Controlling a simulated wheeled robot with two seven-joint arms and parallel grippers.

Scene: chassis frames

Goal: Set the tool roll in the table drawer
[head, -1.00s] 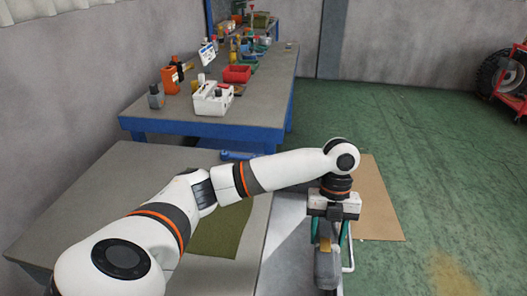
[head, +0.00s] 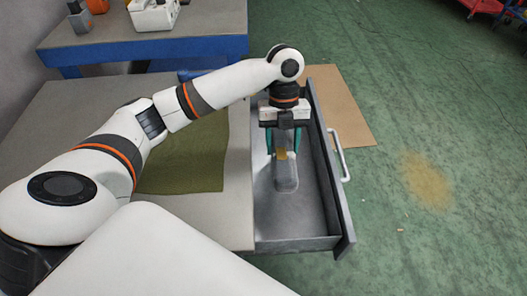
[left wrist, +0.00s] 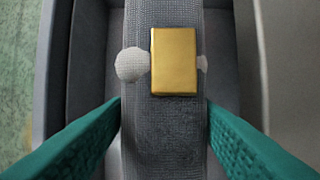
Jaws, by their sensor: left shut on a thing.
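The tool roll (head: 286,178) is a grey bundle with a yellow-gold clasp, lying lengthwise over the floor of the open table drawer (head: 297,222). My left gripper (head: 283,155) points down inside the drawer outline, its green fingers on either side of the roll. In the left wrist view the grey woven roll (left wrist: 165,135) runs between the two green fingers, with its gold plate and a whitish round knob on its left. I cannot tell whether the roll rests on the drawer floor. My right gripper is not in view.
The drawer's front panel and handle (head: 340,155) stand out to the right of the grey table (head: 75,120). An olive mat (head: 190,160) lies on the table. A blue-framed bench (head: 150,45) stands behind. A brown floor panel (head: 345,110) lies beyond the drawer.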

